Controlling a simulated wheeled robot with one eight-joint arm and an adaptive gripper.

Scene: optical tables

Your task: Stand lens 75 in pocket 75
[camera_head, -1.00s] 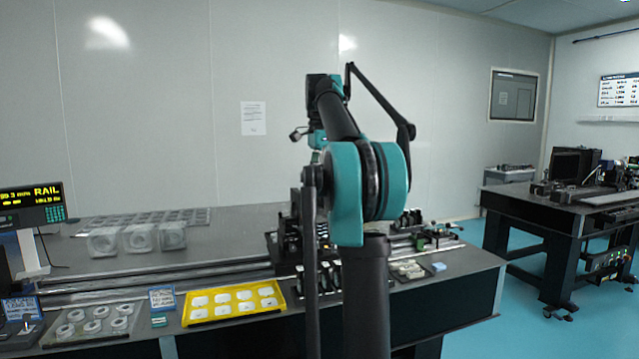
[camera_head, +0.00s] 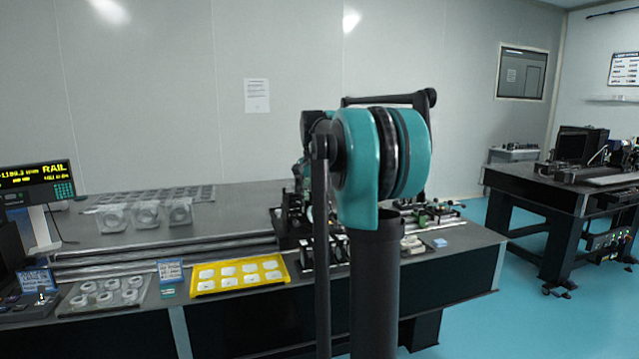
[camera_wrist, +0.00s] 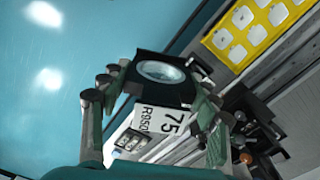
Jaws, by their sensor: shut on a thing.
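Lens 75 is a round glass in a square black mount (camera_wrist: 160,82) with a white label reading "75 R950" (camera_wrist: 160,124). In the wrist view my gripper (camera_wrist: 157,90) is shut on this mount, one finger at each side, with the lens face and label toward the camera. It is held over teal floor and the table's edge. In the head view my own arm hides the gripper and the lens. No pocket marked 75 can be read in either view.
A yellow tray (camera_head: 195,293) with several white squares lies on the table's front edge; it also shows in the wrist view (camera_wrist: 214,52). A tray of rings (camera_head: 66,311) is left of it. Clear blocks (camera_head: 146,215) stand behind. Rail-mounted optics are partly behind my arm.

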